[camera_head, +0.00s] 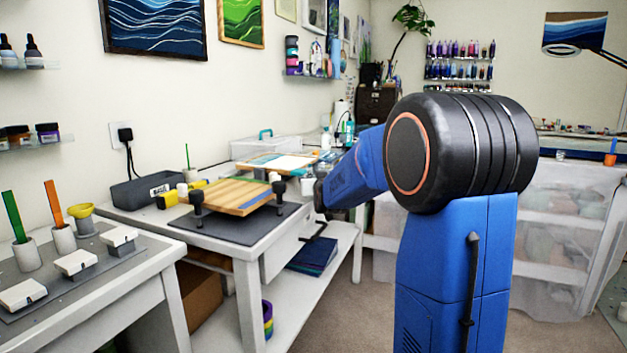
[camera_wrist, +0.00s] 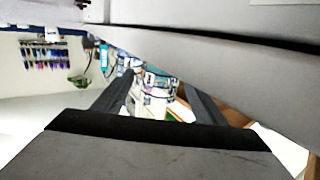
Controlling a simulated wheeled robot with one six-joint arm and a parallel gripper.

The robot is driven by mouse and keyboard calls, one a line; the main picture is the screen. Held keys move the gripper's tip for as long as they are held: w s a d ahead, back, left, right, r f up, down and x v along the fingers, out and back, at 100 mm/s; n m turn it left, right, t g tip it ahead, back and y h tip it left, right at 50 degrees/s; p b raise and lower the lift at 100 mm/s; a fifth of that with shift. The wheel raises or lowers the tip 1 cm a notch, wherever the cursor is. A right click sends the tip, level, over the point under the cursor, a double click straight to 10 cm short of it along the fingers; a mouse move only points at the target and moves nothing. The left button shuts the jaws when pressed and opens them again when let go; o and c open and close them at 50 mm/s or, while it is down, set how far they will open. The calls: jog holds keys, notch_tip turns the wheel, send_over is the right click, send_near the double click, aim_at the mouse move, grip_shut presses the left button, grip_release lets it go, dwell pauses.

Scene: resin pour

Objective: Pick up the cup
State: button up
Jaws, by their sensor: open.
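A small white cup (camera_head: 307,187) stands on the near work table, just left of the dark end of my arm in the head view. In the wrist view my gripper (camera_wrist: 160,84) is open, with its two dark fingers apart. Between and beyond the fingers are white, cup-like shapes (camera_wrist: 155,97), blurred and overlapping; I cannot tell which of them is the cup. Nothing is clearly held. In the head view my arm hides most of the gripper.
A grey bin (camera_head: 150,188) stands behind. A left bench (camera_head: 95,305) carries pots with sticks and white blocks. Clear plastic drawers (camera_head: 560,240) stand at right. Carpet floor (camera_head: 350,320) is open.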

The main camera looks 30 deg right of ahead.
jog(key=shift+w+d, duration=0.2)
jog(key=shift+w, duration=0.35)
jog(key=c, duration=1.1)
jog(key=shift+r, duration=0.25)
jog(key=v, duration=1.2)
jog(key=f+v, duration=0.1)
jog(key=v, duration=0.5)
jog(key=shift+r, duration=0.1)
